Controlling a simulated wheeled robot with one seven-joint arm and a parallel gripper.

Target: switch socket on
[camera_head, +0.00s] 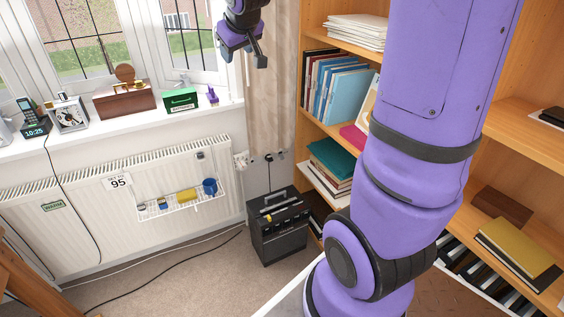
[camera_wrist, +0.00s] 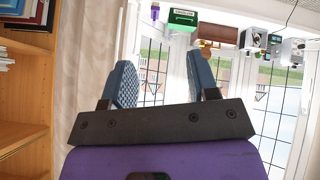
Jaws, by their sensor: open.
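A small pale socket plate (camera_head: 259,158) sits low on the wall between the radiator and the bookshelf. A black plug (camera_head: 269,157) is at its right part, with a dark cable running down behind a black box. The switch on the plate is too small to make out. My gripper (camera_head: 243,56) is high in front of the window and curtain, above the socket and well apart from it. In the wrist view its two blue-grey fingers (camera_wrist: 162,80) stand wide apart with nothing between them. The socket does not show in the wrist view.
The black box (camera_head: 279,236) stands on the carpet below the socket. A radiator (camera_head: 100,205) with a wire shelf is to the left, under a cluttered windowsill (camera_head: 150,120). A curtain (camera_head: 272,80) hangs above the socket; a wooden bookshelf (camera_head: 310,20) stands to the right.

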